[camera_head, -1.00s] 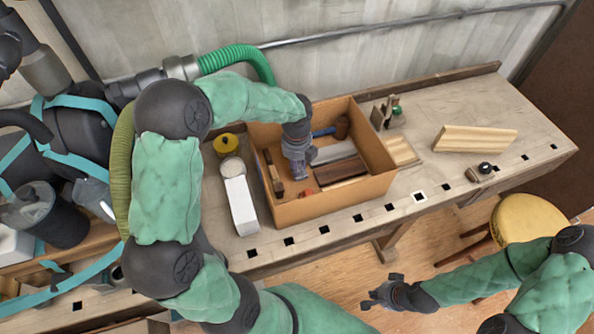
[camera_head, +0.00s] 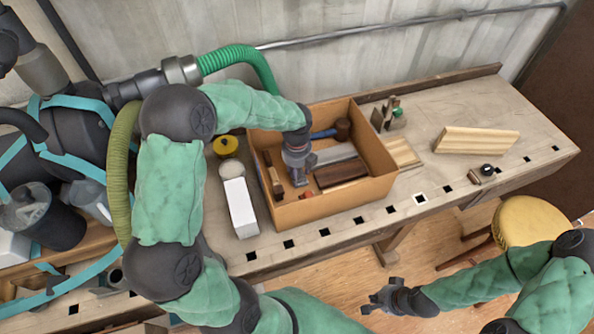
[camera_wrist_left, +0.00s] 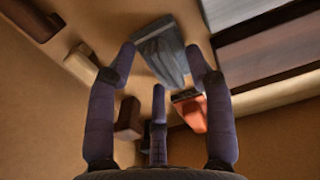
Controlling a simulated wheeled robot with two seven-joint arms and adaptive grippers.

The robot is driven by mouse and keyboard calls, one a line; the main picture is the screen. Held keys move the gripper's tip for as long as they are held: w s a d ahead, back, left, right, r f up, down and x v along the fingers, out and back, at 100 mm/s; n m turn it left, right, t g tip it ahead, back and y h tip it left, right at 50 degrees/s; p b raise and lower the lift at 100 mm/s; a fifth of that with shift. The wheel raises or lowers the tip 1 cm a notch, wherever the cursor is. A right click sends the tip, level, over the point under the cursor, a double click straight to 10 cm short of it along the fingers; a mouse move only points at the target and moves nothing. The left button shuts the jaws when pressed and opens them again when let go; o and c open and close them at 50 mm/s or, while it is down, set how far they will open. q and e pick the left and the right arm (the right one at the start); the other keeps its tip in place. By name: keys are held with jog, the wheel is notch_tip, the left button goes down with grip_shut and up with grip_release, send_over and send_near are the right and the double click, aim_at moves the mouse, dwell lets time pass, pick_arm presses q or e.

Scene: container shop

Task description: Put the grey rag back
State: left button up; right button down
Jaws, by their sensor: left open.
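The grey rag (camera_wrist_left: 165,42), a folded grey cloth, lies in the cardboard-coloured box (camera_head: 345,202) on the workbench. In the left wrist view it is just beyond my left fingertips, between the two side fingers. I cannot tell whether they touch it. My left gripper (camera_wrist_left: 160,58) is open and reaches down into the box from above; it also shows in the head view (camera_head: 299,176), where it hides most of the rag's spot. My right gripper (camera_head: 384,298) hangs in front of the bench, away from the box, with its fingers apart and nothing in them.
The box also holds a hammer (camera_head: 341,128), a dark brown block (camera_head: 340,171), a grey bar (camera_head: 332,154) and an orange-red piece (camera_wrist_left: 190,110). A white carton (camera_head: 240,207) and yellow tape (camera_head: 226,146) stand left of it. Wooden boards (camera_head: 476,140) lie to the right.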

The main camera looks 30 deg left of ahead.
pick_arm(q)
notch_tip(320, 180, up, 12)
jog(key=p, duration=0.4)
jog(key=shift+r+p, duration=0.15)
jog(key=shift+p, duration=0.25)
